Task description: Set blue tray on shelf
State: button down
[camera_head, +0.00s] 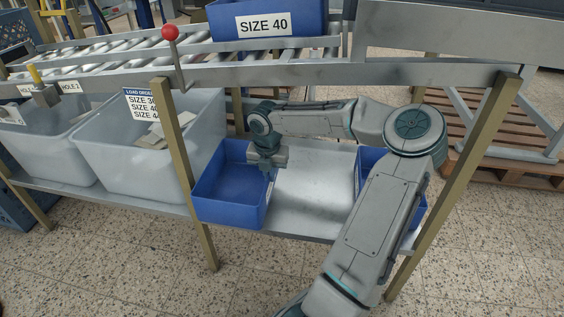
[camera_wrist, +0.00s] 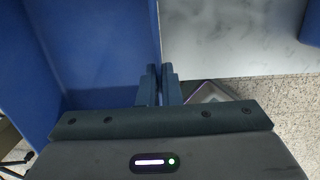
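A blue tray (camera_head: 232,186), open at the top, sits on the grey lower shelf (camera_head: 312,190) beside the white bins. My gripper (camera_head: 271,174) points down at the tray's right wall. In the wrist view the tray (camera_wrist: 95,45) fills the left side, and my gripper's two fingers (camera_wrist: 160,78) are close together with the tray's thin wall between them. They look shut on that wall. A second blue tray (camera_head: 371,160) stands at the right end of the lower shelf, partly hidden by my arm.
Another blue tray (camera_head: 268,18), labelled SIZE 40, is on the upper roller conveyor (camera_head: 130,47). White bins (camera_head: 105,158) holding flat pieces stand left of the gripped tray. A shelf post (camera_head: 184,170) and a red-knobbed lever (camera_head: 170,34) are close by. The shelf between the two lower trays is bare.

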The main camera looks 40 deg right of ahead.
jog(key=w+d+f+b, duration=0.3)
jog(key=w+d+b, duration=0.1)
jog(key=w+d, duration=0.3)
jog(key=shift+w+d+f, duration=0.2)
jog(key=shift+w+d, duration=0.15)
jog(key=shift+d, duration=1)
jog(key=shift+f+b, duration=0.65)
jog(key=shift+b, duration=0.05)
jog(key=c, duration=1.6)
grip_release()
jog(key=shift+r, duration=0.1)
jog(key=r+p, duration=0.1)
jog(key=r, duration=0.1)
jog(key=r+p, duration=0.2)
jog(key=r, duration=0.1)
jog(key=r+p, duration=0.1)
jog(key=r, duration=0.2)
jog(key=shift+s+a+r+p, duration=0.25)
jog(key=shift+s+a+p, duration=0.05)
